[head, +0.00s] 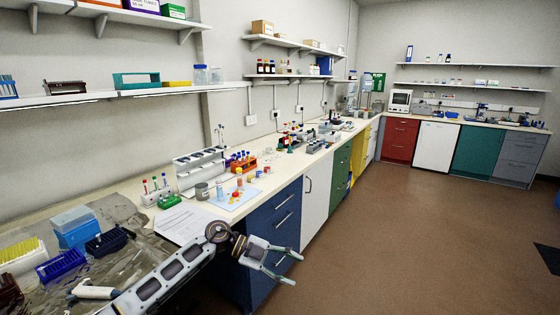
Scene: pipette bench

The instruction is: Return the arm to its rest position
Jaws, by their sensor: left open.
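My left arm comes in from the bottom left of the head view. My left gripper (290,268) is out past the front edge of the bench, in front of the dark blue cabinet (268,240) and over the brown floor. Its two fingers are spread apart, with nothing between them. It touches nothing that I can see. A white pipette-like tool (95,291) lies on the grey bench top at the bottom left, close beside the arm link and apart from the gripper. My right gripper is not in view.
Blue tip boxes (75,228), a yellow tip rack (22,254) and a dark blue rack (60,265) stand at the left. A paper sheet (183,222) and a light blue mat (234,194) with small bottles lie on the bench (215,210).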

